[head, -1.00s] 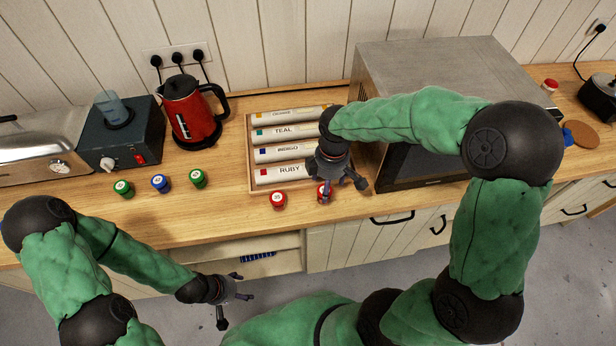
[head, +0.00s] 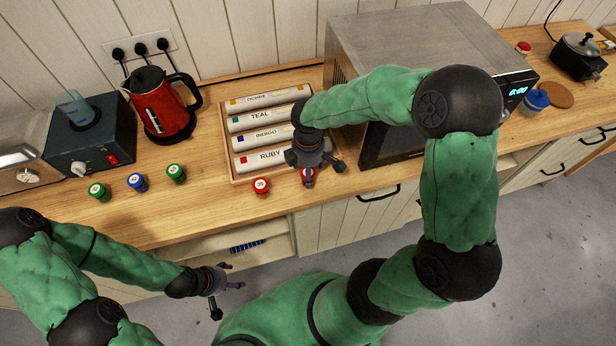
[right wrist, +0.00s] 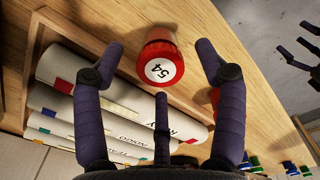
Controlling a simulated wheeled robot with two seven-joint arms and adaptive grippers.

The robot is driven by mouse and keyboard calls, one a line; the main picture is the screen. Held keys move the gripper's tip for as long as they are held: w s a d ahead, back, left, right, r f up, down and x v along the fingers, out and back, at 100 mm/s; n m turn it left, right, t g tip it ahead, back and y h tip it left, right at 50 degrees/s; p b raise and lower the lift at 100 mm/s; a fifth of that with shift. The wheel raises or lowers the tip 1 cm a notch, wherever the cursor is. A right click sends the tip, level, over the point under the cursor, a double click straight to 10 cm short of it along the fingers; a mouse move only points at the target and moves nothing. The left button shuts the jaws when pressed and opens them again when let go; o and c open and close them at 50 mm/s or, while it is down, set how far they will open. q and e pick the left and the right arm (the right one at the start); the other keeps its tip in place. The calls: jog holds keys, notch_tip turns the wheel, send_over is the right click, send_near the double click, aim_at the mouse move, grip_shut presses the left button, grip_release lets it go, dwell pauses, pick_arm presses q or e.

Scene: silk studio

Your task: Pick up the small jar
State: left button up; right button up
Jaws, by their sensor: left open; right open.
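Several small lidded jars stand on the wooden counter. A red jar (head: 309,176) is under my right gripper (head: 318,170), partly hidden by it. In the right wrist view, a red jar with a white lid label reading 54 (right wrist: 161,65) stands between the spread fingers of my right gripper (right wrist: 155,60), and they appear clear of it. Another red jar (head: 261,186) stands to the left; green (head: 98,192), blue (head: 138,182) and green (head: 176,174) jars stand farther left. My left gripper (head: 224,290) is open and empty, low in front of the counter.
A wooden tray (head: 227,160) of labelled rolls lies just behind the red jars. A microwave (head: 425,45) stands close to my right arm. A red kettle (head: 158,103) and a dark device (head: 90,140) stand at the left. The counter's front edge runs close to the jars.

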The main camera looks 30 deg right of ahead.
notch_tip(320, 180, down, 3)
jog(key=shift+r, duration=0.1)
jog(key=c, duration=1.3)
jog(key=shift+r, duration=0.1)
jog(key=shift+r, duration=0.1)
